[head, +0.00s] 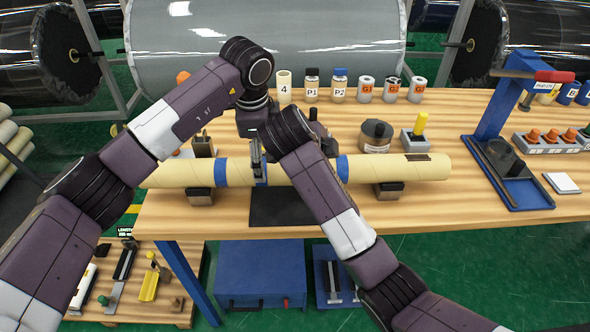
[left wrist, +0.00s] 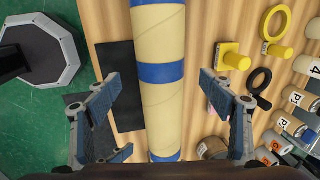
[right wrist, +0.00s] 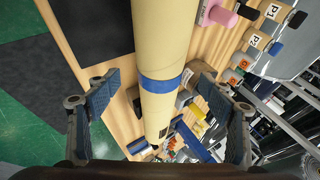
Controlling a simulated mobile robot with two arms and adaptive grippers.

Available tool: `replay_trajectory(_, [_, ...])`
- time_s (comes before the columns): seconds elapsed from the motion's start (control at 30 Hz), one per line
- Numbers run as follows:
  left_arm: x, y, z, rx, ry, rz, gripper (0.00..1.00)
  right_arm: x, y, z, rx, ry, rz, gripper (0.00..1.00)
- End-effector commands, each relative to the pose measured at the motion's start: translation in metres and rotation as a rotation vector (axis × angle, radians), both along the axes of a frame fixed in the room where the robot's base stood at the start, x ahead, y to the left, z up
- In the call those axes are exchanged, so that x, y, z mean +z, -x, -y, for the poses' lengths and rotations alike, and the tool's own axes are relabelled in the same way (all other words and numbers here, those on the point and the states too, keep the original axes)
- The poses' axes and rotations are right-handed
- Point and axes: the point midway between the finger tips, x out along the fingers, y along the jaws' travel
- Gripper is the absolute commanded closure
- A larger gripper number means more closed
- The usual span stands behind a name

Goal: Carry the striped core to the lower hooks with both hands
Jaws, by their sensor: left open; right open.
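The striped core (head: 180,174) is a long cream tube with blue bands. It lies level across two dark cradles (head: 389,191) on the wooden table. My left gripper (head: 258,165) is over the core's middle. In the left wrist view its open fingers (left wrist: 158,85) stand on either side of the core (left wrist: 158,110), apart from it. My right gripper is mostly hidden behind its own arm in the head view. In the right wrist view its open fingers (right wrist: 158,80) stand either side of the core (right wrist: 160,45), near a blue band. I cannot make out the lower hooks.
A dark mat (head: 285,208) lies under the core. Labelled small rolls (head: 365,90) line the table's back edge, before a large wrapped roll (head: 265,45). A blue-framed press (head: 510,170) stands at the right.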

Motion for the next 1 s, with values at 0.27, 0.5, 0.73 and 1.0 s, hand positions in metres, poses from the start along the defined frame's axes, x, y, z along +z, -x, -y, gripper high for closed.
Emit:
replay_trajectory(0.27, [-0.042,-0.007,0.0,0.001,-0.001,-0.004,0.26,-0.032,-0.021,0.018,-0.002,0.005,-0.004,0.26])
replay_trajectory(0.5, [-0.067,-0.013,0.0,-0.001,-0.001,-0.002,0.26,-0.052,-0.035,0.027,-0.001,0.003,-0.001,0.26])
replay_trajectory(0.73, [-0.072,-0.014,0.0,-0.001,0.0,0.0,0.26,-0.056,-0.037,0.029,-0.001,0.001,-0.001,0.26])
replay_trajectory(1.0, [-0.072,-0.014,0.0,-0.001,0.0,-0.001,0.39,-0.056,-0.037,0.029,-0.001,0.001,-0.001,0.39])
